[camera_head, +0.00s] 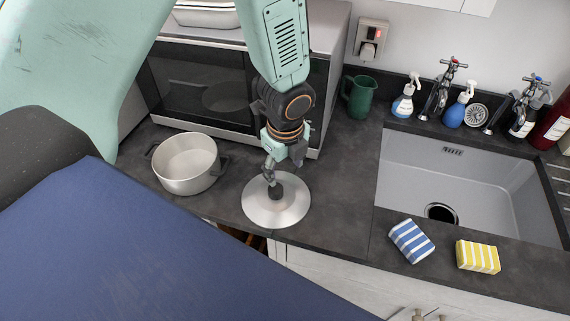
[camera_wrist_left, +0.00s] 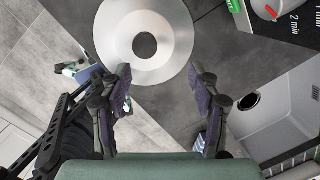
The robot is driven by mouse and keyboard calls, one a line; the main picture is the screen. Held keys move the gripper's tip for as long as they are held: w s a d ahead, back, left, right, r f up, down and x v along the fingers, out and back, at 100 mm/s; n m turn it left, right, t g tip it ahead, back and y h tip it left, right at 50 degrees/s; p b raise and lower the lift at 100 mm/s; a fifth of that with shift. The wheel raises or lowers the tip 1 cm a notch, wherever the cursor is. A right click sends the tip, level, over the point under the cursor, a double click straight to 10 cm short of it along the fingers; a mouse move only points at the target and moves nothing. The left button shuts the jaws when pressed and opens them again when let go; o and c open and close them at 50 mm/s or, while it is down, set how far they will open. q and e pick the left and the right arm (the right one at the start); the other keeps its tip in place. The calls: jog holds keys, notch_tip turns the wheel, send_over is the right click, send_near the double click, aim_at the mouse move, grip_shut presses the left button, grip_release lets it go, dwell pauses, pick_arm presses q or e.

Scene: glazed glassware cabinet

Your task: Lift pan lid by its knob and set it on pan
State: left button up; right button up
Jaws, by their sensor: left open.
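The pan lid (camera_head: 262,216) is a round, shiny metal disc lying on the dark counter. Its dark knob (camera_head: 275,191) stands near its middle, partly under my gripper. My left gripper (camera_head: 270,177) points down just above the knob. In the left wrist view the gripper (camera_wrist_left: 161,82) has its fingers spread wide with nothing between them. The lid (camera_wrist_left: 106,36) lies beyond the fingertips there, with its grey centre (camera_wrist_left: 145,46) a little left of the middle. The open pan (camera_head: 187,163), pale with dark handles, stands empty to the lid's left. My right gripper does not show.
A microwave (camera_head: 205,95) stands behind the pan and lid. A green jug (camera_head: 358,96) is behind right. A sink (camera_head: 470,180) lies to the right, with a blue striped sponge (camera_head: 411,242) and a yellow one (camera_head: 478,256) along its front. Bare counter surrounds the lid.

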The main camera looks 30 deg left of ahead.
aim_at(276, 188)
pick_arm(q)
jog(key=shift+s+a+r+m, duration=0.2)
jog(key=shift+s+m, duration=0.1)
jog(key=shift+s, duration=0.15)
jog(key=shift+s+a+g+y, duration=0.1)
jog(key=shift+s+g+y, duration=0.2)
jog(key=shift+s, duration=0.25)
jog(key=f+b, duration=0.1)
jog(key=f, duration=0.1)
jog(key=f+b, duration=0.1)
jog(key=f, duration=0.1)
jog(key=a+f+b, duration=0.1)
jog(key=f, duration=0.1)
jog(key=shift+w+f, duration=0.35)
jog(key=shift+w, duration=0.05)
jog(key=shift+f, duration=0.4)
jog(key=shift+w+f, duration=0.1)
jog(key=shift+f, duration=0.05)
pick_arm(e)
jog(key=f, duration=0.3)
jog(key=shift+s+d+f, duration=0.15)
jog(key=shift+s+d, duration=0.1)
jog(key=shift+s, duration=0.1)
pick_arm(q)
jog(key=shift+w, duration=0.1)
jog(key=shift+a, duration=0.1)
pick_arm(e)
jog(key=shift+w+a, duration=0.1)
